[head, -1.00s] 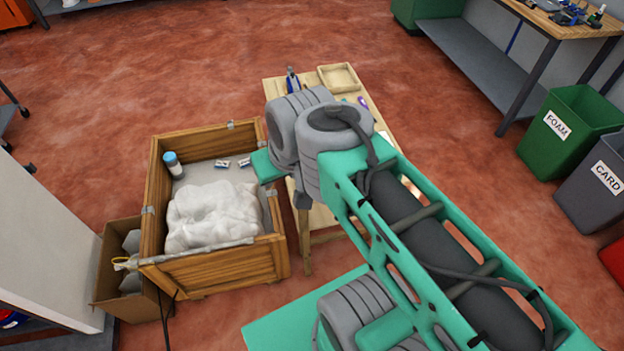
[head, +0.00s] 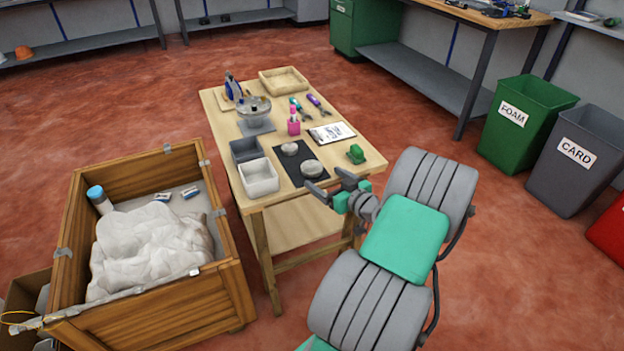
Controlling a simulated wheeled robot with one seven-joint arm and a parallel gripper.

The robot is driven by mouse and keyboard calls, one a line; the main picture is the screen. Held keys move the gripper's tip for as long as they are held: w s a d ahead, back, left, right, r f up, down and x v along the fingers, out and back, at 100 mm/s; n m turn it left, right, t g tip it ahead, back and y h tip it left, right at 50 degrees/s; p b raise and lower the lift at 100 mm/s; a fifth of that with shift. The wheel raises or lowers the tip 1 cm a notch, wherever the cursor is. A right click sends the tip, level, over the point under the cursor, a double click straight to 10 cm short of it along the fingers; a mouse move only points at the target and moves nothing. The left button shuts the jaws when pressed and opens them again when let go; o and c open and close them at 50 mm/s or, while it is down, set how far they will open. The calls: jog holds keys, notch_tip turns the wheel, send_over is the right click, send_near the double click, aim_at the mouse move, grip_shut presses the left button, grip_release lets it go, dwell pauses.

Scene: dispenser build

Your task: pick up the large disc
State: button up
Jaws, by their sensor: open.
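Two pale grey round pieces lie on a dark mat (head: 290,172) near the front of the wooden table. The large disc (head: 312,167) is the nearer and wider one; the smaller disc (head: 289,148) lies behind it to the left. My gripper (head: 327,180) is open and empty at the table's front edge. Its fingers point toward the large disc and stand just to its front and right, apart from it as far as I can tell.
A white bin (head: 258,180) and a grey bin (head: 245,150) stand left of the mat. A wooden crate (head: 232,290) is at the left.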

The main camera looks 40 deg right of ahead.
aim_at(313, 168)
jog(key=x, duration=0.6)
jog(key=shift+w+d+r, duration=0.15)
jog(key=shift+w+r, duration=0.05)
jog(key=shift+r, duration=0.15)
jog(key=shift+c, duration=0.6)
grip_shut()
